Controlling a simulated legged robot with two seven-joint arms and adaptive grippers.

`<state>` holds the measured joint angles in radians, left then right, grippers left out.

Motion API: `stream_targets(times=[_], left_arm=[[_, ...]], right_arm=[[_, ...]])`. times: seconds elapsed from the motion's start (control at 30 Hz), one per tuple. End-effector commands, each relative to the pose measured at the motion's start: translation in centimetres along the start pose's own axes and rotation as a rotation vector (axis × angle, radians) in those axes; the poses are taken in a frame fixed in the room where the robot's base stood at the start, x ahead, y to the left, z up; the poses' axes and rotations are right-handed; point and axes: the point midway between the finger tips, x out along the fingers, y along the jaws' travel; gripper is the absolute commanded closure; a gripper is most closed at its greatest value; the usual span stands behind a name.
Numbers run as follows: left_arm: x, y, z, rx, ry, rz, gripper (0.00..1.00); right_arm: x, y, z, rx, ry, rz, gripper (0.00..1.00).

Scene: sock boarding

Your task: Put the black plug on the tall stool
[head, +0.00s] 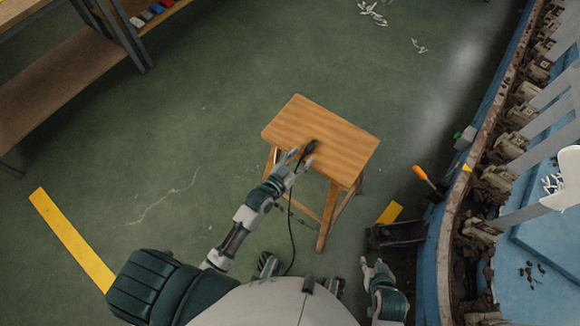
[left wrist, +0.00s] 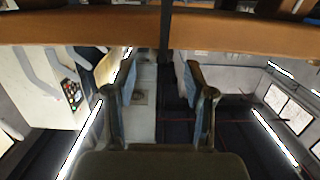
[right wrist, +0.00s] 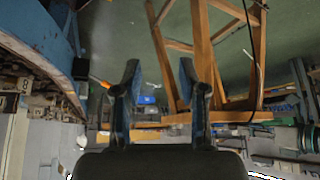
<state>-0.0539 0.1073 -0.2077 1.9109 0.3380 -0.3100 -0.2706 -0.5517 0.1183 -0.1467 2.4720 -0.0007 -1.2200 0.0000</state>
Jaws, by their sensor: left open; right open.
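The black plug (head: 309,147) appears to lie on the wooden top of the tall stool (head: 325,125), near its front edge. Its black cord (head: 292,235) hangs over that edge towards the floor. My left gripper (head: 295,163) is open at the stool's front edge, just short of the plug, with nothing seen between its fingers. In the left wrist view a dark strip (left wrist: 166,28), the plug or its cord, crosses the stool's wooden edge (left wrist: 80,30) ahead of the open fingers. My right gripper (head: 378,272) is open and empty, low to the right of the stool.
A blue-edged machine (head: 434,240) with rusty parts curves along the right. An orange-handled tool (head: 424,177) is at its rim. A wooden shelf (head: 60,85) stands at upper left. Yellow stripes (head: 70,238) mark the green floor, which is mostly clear left of the stool.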

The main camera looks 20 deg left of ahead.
Motion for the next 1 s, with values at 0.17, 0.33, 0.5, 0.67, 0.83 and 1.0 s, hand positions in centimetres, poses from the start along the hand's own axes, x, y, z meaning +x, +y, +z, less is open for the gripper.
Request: stream_targets(times=[0.17,0.33,0.5,0.67,0.83,1.0], left_arm=[[-4.1,0.0,-0.2,0.001,-0.001,0.0,0.46],[-6.4,0.0,-0.1,0.001,-0.001,0.0,0.46],[-7.2,0.0,0.0,0.001,-0.001,0.0,0.46],[-7.8,0.4,0.8,-0.001,-0.052,0.007,0.46],[-12.5,1.9,5.4,-0.015,-0.375,0.022,0.46],[-20.7,2.1,9.7,-0.046,-0.778,-0.034,0.46]], right_arm=[[-1.2,0.4,2.3,0.004,-0.129,0.01,0.58],[-1.8,0.6,3.8,0.006,-0.207,0.014,0.58],[-2.0,0.7,4.3,0.007,-0.234,0.015,0.58],[-2.0,0.7,4.4,0.007,-0.235,0.016,0.58],[-2.0,0.7,4.3,0.007,-0.234,0.016,0.58],[-2.0,0.7,4.3,0.007,-0.234,0.016,0.58]])
